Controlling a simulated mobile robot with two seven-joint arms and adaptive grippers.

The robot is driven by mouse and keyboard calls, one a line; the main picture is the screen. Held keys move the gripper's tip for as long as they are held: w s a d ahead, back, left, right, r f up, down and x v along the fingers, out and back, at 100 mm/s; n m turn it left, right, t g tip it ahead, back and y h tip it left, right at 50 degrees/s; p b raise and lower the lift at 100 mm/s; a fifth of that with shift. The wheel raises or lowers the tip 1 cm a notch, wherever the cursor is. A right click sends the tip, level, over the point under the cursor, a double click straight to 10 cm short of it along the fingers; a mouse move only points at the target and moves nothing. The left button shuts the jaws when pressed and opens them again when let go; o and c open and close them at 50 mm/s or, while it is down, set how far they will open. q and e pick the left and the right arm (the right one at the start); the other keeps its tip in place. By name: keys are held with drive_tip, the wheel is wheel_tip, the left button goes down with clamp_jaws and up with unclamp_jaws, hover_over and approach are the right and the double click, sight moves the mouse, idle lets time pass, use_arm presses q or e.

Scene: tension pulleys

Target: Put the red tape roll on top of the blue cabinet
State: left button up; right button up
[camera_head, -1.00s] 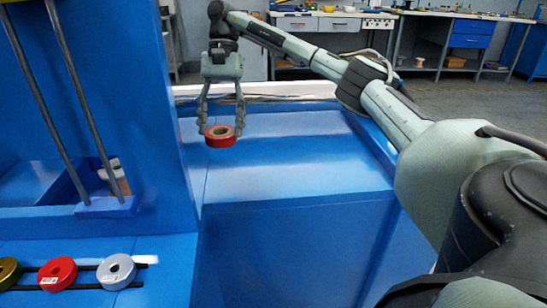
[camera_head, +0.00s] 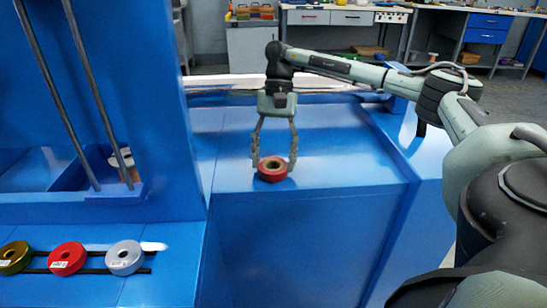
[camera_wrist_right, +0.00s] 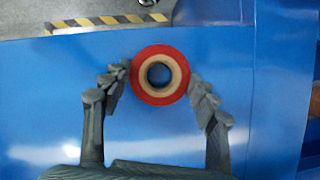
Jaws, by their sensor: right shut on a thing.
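The red tape roll (camera_head: 272,174) has a tan core and a dark hole. It is between the fingertips of my right gripper (camera_head: 273,165), which is shut on it. The roll is level, over the front part of the blue cabinet's top (camera_head: 325,160); I cannot tell if it touches the surface. In the right wrist view the roll (camera_wrist_right: 138,76) sits between both fingers (camera_wrist_right: 160,85) with blue cabinet top behind it. My left gripper is not in view.
A tall blue frame with metal rods (camera_head: 88,95) stands left of the cabinet. Gold (camera_head: 14,257), red (camera_head: 67,258) and silver (camera_head: 125,257) discs lie on a rail at lower left. The rest of the cabinet top is bare. Workbenches (camera_head: 345,18) stand far behind.

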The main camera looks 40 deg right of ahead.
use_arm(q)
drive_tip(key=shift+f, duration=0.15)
use_arm(e)
drive_tip(key=o, duration=0.8)
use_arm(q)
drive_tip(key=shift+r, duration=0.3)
use_arm(e)
drive_tip(key=o, duration=0.4)
drive_tip(key=shift+r, duration=0.1)
drive_tip(key=shift+w+d+r, duration=0.1)
drive_tip(key=shift+w+r, duration=0.05)
drive_tip(key=shift+r, duration=0.15)
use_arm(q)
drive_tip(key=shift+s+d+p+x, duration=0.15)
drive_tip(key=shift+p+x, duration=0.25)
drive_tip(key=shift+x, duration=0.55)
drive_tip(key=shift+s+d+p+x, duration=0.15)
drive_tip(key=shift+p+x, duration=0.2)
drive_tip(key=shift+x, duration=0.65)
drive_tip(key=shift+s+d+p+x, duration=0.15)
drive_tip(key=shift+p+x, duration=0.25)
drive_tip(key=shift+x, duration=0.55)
use_arm(e)
drive_tip(key=shift+v, duration=5.7)
